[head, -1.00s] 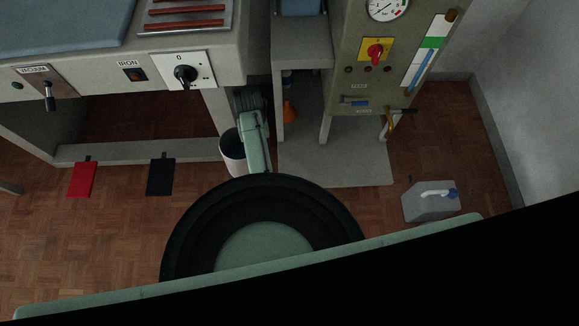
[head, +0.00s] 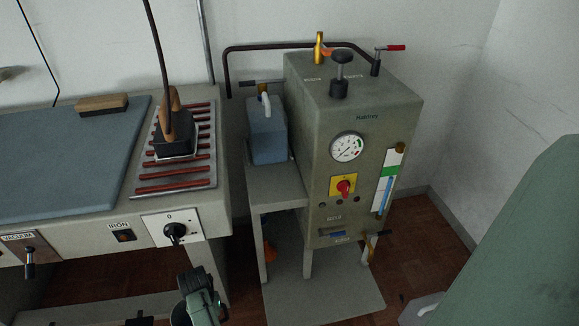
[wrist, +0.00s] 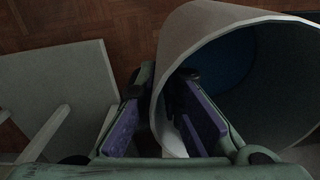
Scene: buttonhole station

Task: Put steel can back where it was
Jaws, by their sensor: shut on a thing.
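The steel can (wrist: 181,40) is a pale grey, open-topped cylinder in the wrist view. Its wide mouth fills the right side, and its inside is dark with a blue area deep within. My gripper (wrist: 163,82) has purple finger pads on either side of the can's wall, one inside the mouth and one outside, and is shut on that wall near the rim. In the head view part of my arm's end shows at the lower middle, but the fingers and the can cannot be made out there.
The ironing table (head: 60,170) with an iron (head: 174,140) on a rack stands at left. A boiler cabinet (head: 318,165) stands at centre right, and a blue-grey canister (head: 267,130) rests on the shelf beside it. Parquet floor shows below; a low grey plate (head: 318,293) extends under the cabinet.

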